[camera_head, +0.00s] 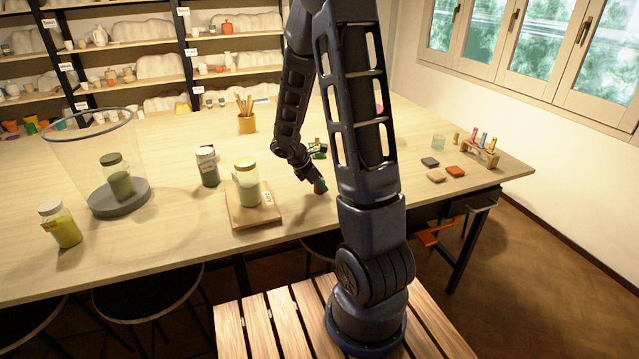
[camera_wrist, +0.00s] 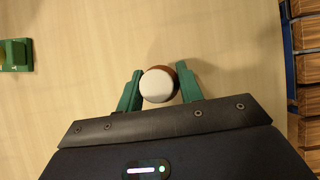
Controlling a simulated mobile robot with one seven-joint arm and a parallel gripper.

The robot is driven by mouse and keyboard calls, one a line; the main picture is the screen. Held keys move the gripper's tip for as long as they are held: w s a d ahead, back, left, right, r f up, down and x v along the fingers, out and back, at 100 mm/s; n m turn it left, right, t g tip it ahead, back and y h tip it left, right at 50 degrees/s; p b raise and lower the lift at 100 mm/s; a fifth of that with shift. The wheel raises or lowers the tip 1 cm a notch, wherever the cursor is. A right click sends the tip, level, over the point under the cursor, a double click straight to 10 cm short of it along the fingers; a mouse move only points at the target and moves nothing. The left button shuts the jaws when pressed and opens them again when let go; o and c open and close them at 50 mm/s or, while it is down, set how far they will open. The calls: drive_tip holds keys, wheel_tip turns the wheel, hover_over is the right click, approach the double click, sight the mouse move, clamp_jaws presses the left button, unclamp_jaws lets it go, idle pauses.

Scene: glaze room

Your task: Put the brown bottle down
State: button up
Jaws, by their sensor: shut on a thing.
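The brown bottle shows in the wrist view as a round white cap (camera_wrist: 158,84) with a brown edge (camera_wrist: 176,72) around it, seen from above. My gripper (camera_wrist: 160,70) has its two green fingers on either side of the bottle, shut on it. In the head view my gripper (camera_head: 319,180) is low over the table, right of the wooden board, with a small reddish-brown part of the bottle (camera_head: 321,187) showing at its tip. Most of the bottle is hidden, and I cannot tell whether its base touches the tabletop.
The wooden board (camera_head: 238,219) carries a yellow-lidded jar (camera_head: 247,190). A green object (camera_wrist: 15,55) lies left in the wrist view. Bare tabletop (camera_wrist: 85,40) surrounds the bottle.

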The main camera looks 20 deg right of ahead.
drive_tip(key=o, duration=1)
drive_tip(key=shift+f, duration=0.1)
drive_tip(key=v, duration=1.1)
drive_tip(key=s+d+r+m+t+y, duration=0.1)
drive_tip(key=s+r+m+t+y, duration=0.3)
drive_tip(key=s+r+m, duration=1.3)
drive_tip(key=shift+s+d+m+y, duration=0.2)
drive_tip(key=shift+s+m+y, duration=0.5)
drive_tip(key=shift+s+y, duration=0.95)
drive_tip(key=shift+s+h, duration=0.3)
drive_tip(key=shift+h, duration=0.05)
